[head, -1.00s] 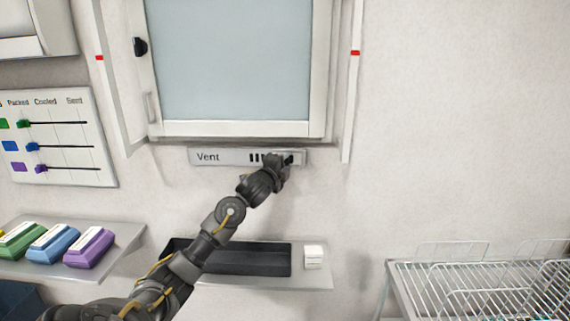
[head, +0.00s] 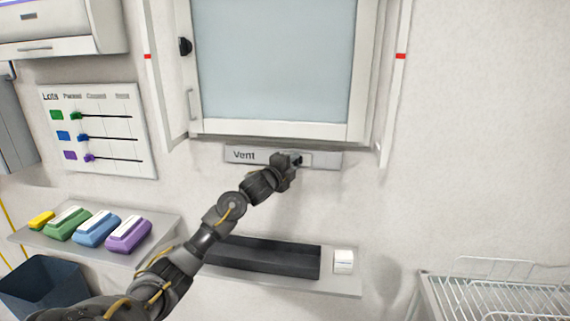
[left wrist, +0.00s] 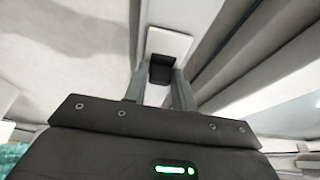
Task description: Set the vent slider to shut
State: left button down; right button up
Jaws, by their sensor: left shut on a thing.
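The vent panel (head: 328,160) is a narrow grey strip on the wall below the window, with the word "Vent" at its left. Its slider (head: 306,160) is a small pale plate with a dark knob (head: 298,160), around the middle of the strip. My left gripper (head: 293,161) is at the slider, shut on the knob. In the left wrist view the two fingers stand either side of the dark knob (left wrist: 161,70), in front of the pale slider plate (left wrist: 168,42). No dark vent slots show now; my gripper hides part of the strip. My right gripper is not in view.
Above is a framed window (head: 280,60). Below, a shelf (head: 345,284) carries a black tray (head: 262,257) and a white block (head: 343,261). A lots board (head: 98,130) and coloured boxes (head: 97,229) are at left, a wire rack (head: 490,290) at lower right.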

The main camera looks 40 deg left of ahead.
pick_arm(q)
jog(key=shift+a, duration=0.1)
jog(key=c, duration=1.2)
grip_release()
jog(key=shift+s+a, duration=0.1)
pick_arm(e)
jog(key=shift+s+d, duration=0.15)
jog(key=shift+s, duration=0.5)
pick_arm(q)
jog(key=shift+s, duration=0.1)
jog(key=s+d+b, duration=0.1)
jog(key=s+b, duration=0.2)
jog(key=s, duration=0.7)
jog(key=shift+s, duration=0.3)
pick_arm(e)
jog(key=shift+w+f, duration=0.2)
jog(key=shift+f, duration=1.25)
